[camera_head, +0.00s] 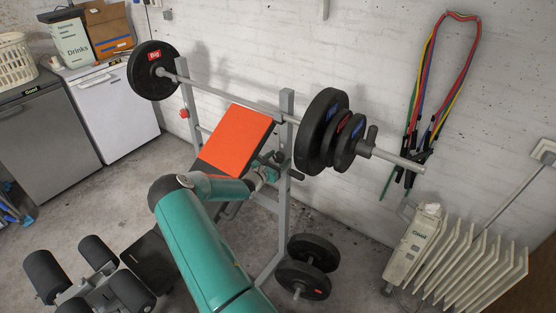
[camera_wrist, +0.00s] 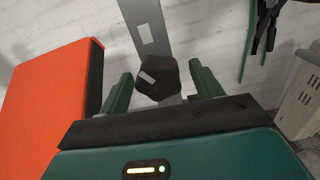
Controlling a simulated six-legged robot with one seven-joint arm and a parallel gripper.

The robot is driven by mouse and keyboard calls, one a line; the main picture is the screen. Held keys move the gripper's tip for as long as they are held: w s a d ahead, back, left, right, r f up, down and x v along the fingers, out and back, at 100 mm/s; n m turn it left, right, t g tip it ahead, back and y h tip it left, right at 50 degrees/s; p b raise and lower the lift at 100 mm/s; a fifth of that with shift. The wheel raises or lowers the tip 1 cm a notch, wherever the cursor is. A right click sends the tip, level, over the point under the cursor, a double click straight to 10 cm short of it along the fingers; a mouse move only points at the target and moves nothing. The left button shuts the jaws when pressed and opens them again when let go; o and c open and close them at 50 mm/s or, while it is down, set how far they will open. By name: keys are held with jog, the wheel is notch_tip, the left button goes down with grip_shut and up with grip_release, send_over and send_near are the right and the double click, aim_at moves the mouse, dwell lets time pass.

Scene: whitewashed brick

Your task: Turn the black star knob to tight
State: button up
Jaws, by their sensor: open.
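The black star knob (camera_wrist: 157,78) shows in the wrist view, in front of a grey metal upright (camera_wrist: 150,30), with a small pale mark on its face. My gripper (camera_wrist: 164,84) is open, with one green finger on each side of the knob and visible gaps between. I cannot tell how far the fingertips reach along it. In the head view my gripper (camera_head: 274,166) is beside the bench's right upright (camera_head: 285,135), right of the orange backrest (camera_head: 234,136). The knob is hard to make out there among dark parts. The knob's tightness cannot be seen.
A loaded barbell (camera_head: 232,95) lies across the uprights above my gripper. The orange pad (camera_wrist: 48,100) is close on the left in the wrist view. Plates (camera_head: 303,280) sit low by the right upright. A radiator (camera_head: 450,262) and hanging bands (camera_head: 430,75) are farther right.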

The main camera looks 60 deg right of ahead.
jog(key=shift+d, duration=0.1)
jog(key=c, duration=1)
jog(key=shift+m, duration=0.3)
jog(key=shift+w+m, duration=0.1)
jog(key=shift+m, duration=2.6)
jog(key=o, duration=1)
